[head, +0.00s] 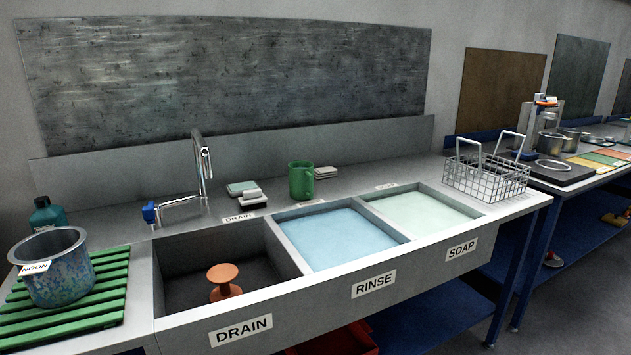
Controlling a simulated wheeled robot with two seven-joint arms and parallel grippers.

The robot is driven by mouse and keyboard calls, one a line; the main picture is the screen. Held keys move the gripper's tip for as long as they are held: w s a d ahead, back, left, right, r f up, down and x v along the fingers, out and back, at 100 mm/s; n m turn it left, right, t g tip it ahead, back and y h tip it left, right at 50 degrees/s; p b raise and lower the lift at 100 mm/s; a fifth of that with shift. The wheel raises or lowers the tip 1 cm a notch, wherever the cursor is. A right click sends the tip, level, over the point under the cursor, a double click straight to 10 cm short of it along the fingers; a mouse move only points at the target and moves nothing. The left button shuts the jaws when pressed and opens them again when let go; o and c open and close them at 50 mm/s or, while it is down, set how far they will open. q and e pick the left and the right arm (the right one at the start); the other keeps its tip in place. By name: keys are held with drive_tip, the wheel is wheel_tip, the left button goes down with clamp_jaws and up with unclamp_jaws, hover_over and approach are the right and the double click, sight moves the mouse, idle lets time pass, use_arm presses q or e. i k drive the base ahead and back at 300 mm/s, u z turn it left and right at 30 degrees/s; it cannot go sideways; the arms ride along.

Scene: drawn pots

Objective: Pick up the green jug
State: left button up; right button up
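The green jug (300,182) stands upright on the counter strip behind the sinks, near the middle of the head view. Its handle is on its right side. It stands behind the RINSE basin (338,235), close to the edge between the DRAIN and RINSE basins. Neither of my grippers is in the head view.
Sponges (247,194) lie left of the jug and a small stack of cloths or pads (325,172) right of it. A tap (203,165) rises behind the DRAIN basin. A wire basket (487,177) stands at the right. A pot (58,268) sits on a green slatted rack (105,295).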

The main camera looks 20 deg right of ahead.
sight(301, 172)
drive_tip(key=z, duration=2.15)
drive_tip(key=i, duration=1.85)
drive_tip(key=u, duration=2.95)
